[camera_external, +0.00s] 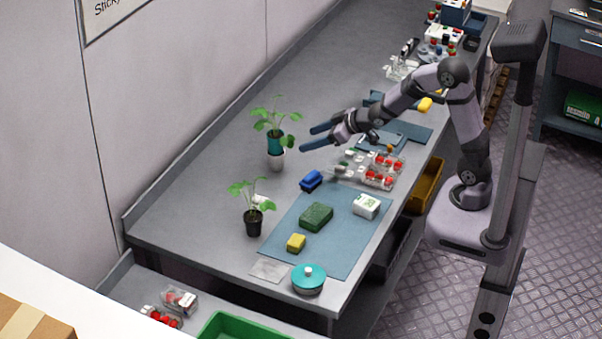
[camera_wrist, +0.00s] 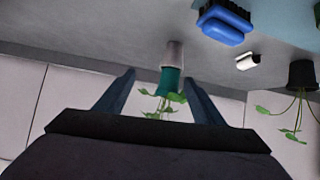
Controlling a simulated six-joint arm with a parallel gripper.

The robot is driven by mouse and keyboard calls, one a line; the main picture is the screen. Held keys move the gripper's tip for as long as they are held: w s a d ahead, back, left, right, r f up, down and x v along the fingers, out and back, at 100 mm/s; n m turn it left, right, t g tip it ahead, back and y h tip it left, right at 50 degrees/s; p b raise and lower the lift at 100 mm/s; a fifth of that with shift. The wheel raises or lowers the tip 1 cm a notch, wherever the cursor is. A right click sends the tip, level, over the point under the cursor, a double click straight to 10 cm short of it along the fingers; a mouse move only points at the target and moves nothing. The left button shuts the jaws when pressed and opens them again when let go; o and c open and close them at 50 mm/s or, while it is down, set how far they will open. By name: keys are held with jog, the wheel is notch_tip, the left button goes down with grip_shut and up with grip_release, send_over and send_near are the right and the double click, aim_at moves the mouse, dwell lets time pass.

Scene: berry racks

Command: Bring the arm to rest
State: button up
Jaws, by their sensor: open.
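My gripper (camera_external: 316,136) is open and empty, held above the grey bench with its two blue-grey fingers pointing left in the external view. In the wrist view my gripper (camera_wrist: 160,98) shows its fingers spread apart, with nothing between them at close range. A plant in a teal and white pot (camera_external: 275,150) stands just left of the fingertips in the external view. The same plant's pot (camera_wrist: 171,72) appears beyond the fingers in the wrist view. My arm reaches out from its base at the right side of the bench.
A blue brush-like object (camera_external: 312,180) and clear punnets of red berries (camera_external: 379,177) lie below and right of my gripper. A black-potted plant (camera_external: 253,221) stands nearer the front. A blue mat (camera_external: 340,245) holds a green sponge (camera_external: 316,216). The bench's wall side is mostly clear.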

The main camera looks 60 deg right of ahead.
jog(key=s+f+g, duration=0.1)
jog(key=s+g, duration=0.1)
jog(key=s, duration=0.2)
jog(key=s+f+g+h+p, duration=0.1)
jog(key=s+g, duration=0.1)
jog(key=s, duration=0.3)
jog(key=s+d+f+m+g+p, duration=0.1)
jog(key=s+f+g, duration=0.1)
jog(key=s, duration=0.3)
jog(key=shift+s+g, duration=0.2)
jog(key=shift+g, duration=0.1)
jog(key=s+a+g, duration=0.1)
jog(key=s, duration=0.3)
jog(key=s+a+g+p, duration=0.1)
jog(key=s+g, duration=0.1)
jog(key=s, duration=0.2)
jog(key=s+a+g, duration=0.1)
jog(key=s, duration=0.4)
jog(key=shift+a+r+g, duration=0.15)
jog(key=shift+r+g, duration=0.05)
jog(key=shift+g, duration=0.2)
jog(key=f+b, duration=0.1)
jog(key=s+f, duration=0.1)
jog(key=f+b, duration=0.1)
jog(key=shift+s+a+f+y+b, duration=0.1)
jog(key=shift+s+a+y+b, duration=0.2)
jog(key=shift+s+a+b, duration=0.1)
jog(key=shift+s+a+f+b, duration=0.15)
jog(key=shift+s+f+b, duration=0.15)
jog(key=shift+s+f, duration=0.15)
